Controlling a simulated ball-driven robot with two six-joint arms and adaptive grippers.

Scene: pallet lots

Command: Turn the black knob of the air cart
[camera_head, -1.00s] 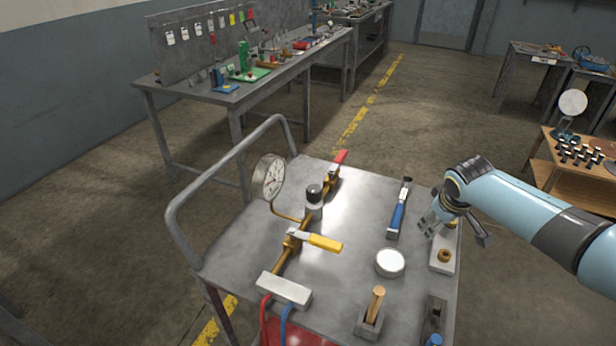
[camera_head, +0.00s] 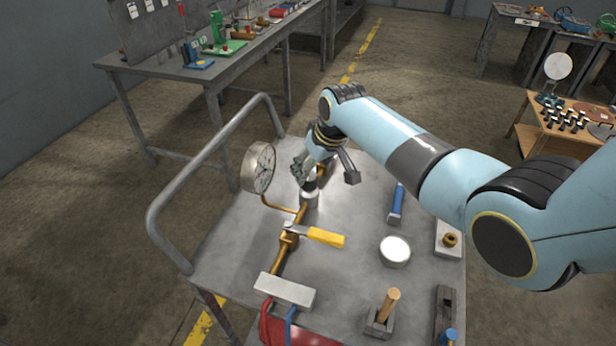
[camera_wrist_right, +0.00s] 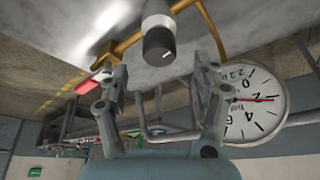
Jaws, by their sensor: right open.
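The black knob (camera_wrist_right: 158,44) tops a silver regulator body (camera_head: 309,200) on the brass pipe of the air cart (camera_head: 355,290). In the head view my right gripper (camera_head: 303,172) is just above the knob and hides most of it. In the right wrist view the open right gripper (camera_wrist_right: 158,68) has a finger on each side, and the knob stands beyond the fingertips, roughly centred between them. I see no contact with the knob. My left gripper is not in view.
The pressure gauge (camera_head: 258,167) stands close left of the right gripper. A yellow-handled valve (camera_head: 325,237) sits nearer on the pipe. A blue-handled tool (camera_head: 396,204), a white round lid (camera_head: 395,251) and a wooden-handled tool (camera_head: 388,305) are on the cart top. A tube rail (camera_head: 200,175) edges the cart's left.

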